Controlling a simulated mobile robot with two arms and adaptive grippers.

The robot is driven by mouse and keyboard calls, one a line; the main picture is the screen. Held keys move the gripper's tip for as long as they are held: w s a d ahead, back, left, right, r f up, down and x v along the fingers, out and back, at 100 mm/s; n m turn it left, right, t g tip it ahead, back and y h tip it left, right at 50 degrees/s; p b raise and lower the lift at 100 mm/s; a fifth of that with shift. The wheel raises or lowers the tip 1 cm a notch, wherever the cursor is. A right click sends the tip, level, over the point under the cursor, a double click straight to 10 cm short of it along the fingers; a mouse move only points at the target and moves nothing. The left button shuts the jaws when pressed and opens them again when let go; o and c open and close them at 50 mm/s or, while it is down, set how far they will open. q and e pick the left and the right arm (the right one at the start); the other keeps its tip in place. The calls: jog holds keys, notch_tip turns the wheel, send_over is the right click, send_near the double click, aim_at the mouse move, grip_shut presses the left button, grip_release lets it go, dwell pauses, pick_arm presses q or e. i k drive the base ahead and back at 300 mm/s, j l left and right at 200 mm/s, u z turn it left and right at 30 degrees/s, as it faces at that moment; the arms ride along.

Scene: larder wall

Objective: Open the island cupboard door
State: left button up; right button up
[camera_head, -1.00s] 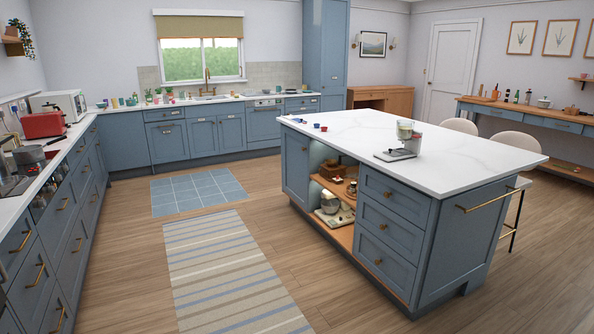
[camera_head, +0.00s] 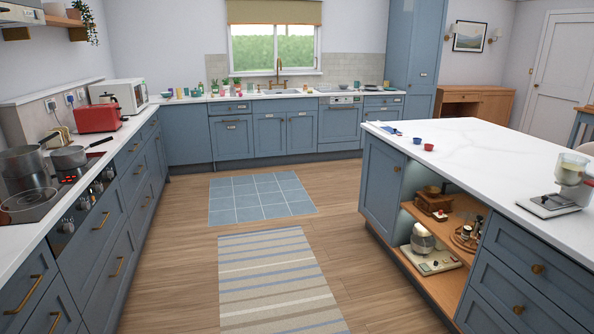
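The kitchen island (camera_head: 490,156) stands at the right with a white marble-like top and blue sides. Its cupboard door (camera_head: 381,187) is a blue panel at the island's far left end, beside the open shelves. The door looks shut, flush with the island's front.
Open shelves (camera_head: 462,214) in the island hold several items, and drawers (camera_head: 520,290) sit to their right. A striped rug (camera_head: 275,280) and a blue tiled mat (camera_head: 260,198) lie on the wooden floor. A counter with a stove (camera_head: 40,195) runs along the left. The floor between looks clear.

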aim_at(384, 165)
jog(key=i, duration=2.6)
